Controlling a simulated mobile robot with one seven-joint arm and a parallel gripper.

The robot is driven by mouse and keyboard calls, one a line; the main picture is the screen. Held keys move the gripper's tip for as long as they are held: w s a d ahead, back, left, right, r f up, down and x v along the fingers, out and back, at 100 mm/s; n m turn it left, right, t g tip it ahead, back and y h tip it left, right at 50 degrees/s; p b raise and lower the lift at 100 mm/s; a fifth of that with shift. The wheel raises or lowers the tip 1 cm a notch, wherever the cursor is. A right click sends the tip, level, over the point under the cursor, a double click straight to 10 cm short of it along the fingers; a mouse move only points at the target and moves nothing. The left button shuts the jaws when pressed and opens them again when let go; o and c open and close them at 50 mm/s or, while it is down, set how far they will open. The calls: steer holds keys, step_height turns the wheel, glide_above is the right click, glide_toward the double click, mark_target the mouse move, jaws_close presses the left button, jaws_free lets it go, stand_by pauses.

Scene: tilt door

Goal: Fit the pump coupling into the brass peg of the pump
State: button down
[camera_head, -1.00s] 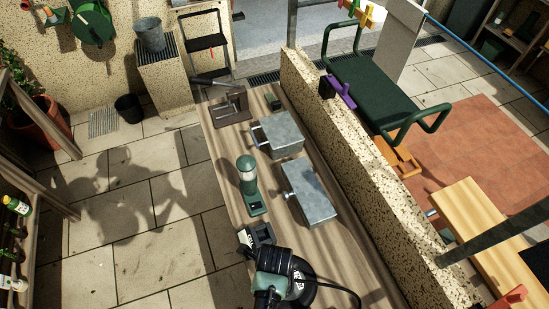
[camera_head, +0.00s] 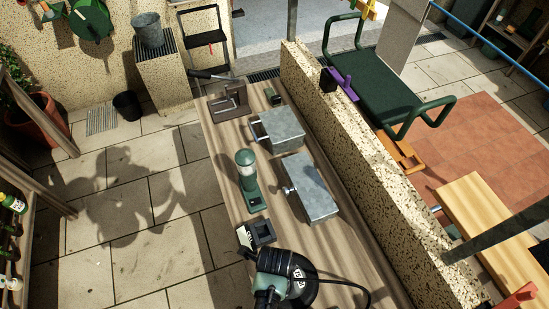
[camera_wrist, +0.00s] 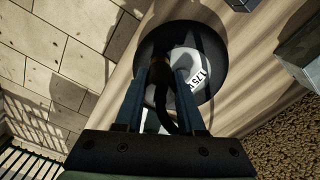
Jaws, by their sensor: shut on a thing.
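My gripper (camera_wrist: 165,70) shows in the wrist view with its two blue fingers close together over a black round body with a white label (camera_wrist: 187,68). The fingers are shut on a dark part (camera_wrist: 163,95), narrow and curved, brownish near the fingertips. I cannot tell whether it is the pump coupling. The black round body also shows in the head view (camera_head: 303,272), with a black cable running right along the bench. There, black and teal parts in front of it hide the contact. No brass peg is clear, so I cannot tell which thing is the pump.
The wooden bench (camera_head: 345,268) also bears a green cylinder on a foot (camera_head: 247,172), two grey metal blocks (camera_head: 281,127) (camera_head: 315,200), a small black box (camera_head: 261,233) and a brown vise-like tool (camera_head: 230,105). A speckled low wall (camera_head: 365,165) borders the bench's right side.

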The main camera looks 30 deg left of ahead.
steer(key=shift+f, duration=0.25)
steer(key=shift+c, duration=2.2)
jaws_free()
step_height(320, 180, up, 13)
steer(key=b, duration=0.1)
